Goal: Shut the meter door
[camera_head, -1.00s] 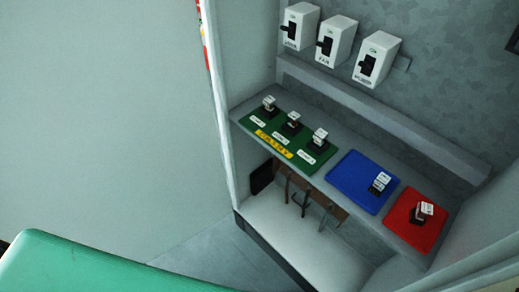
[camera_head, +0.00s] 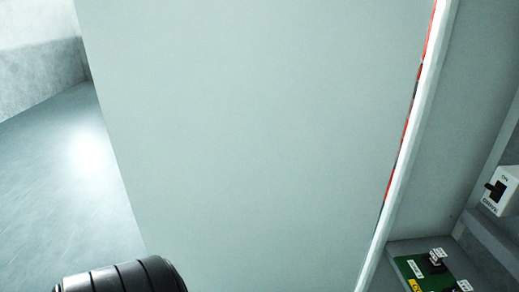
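The meter door (camera_head: 260,140) is a large, plain, pale grey-green panel filling the middle of the head view. It stands open, swung out to the left of the cabinet. Its free edge runs down the left side of the picture, and its other edge meets the pale cabinet frame (camera_head: 408,150) at the right. A thin red-patterned strip shows along that side. A ribbed black cylinder (camera_head: 120,278), which looks like part of my arm, shows at the bottom left in front of the door's lower part. Neither gripper shows.
Inside the cabinet at the right are a white switch box (camera_head: 505,190) and a green panel (camera_head: 418,272) with small switches, both cut by the picture's edge. Grey floor (camera_head: 60,170) is clear left of the door, with a wall behind.

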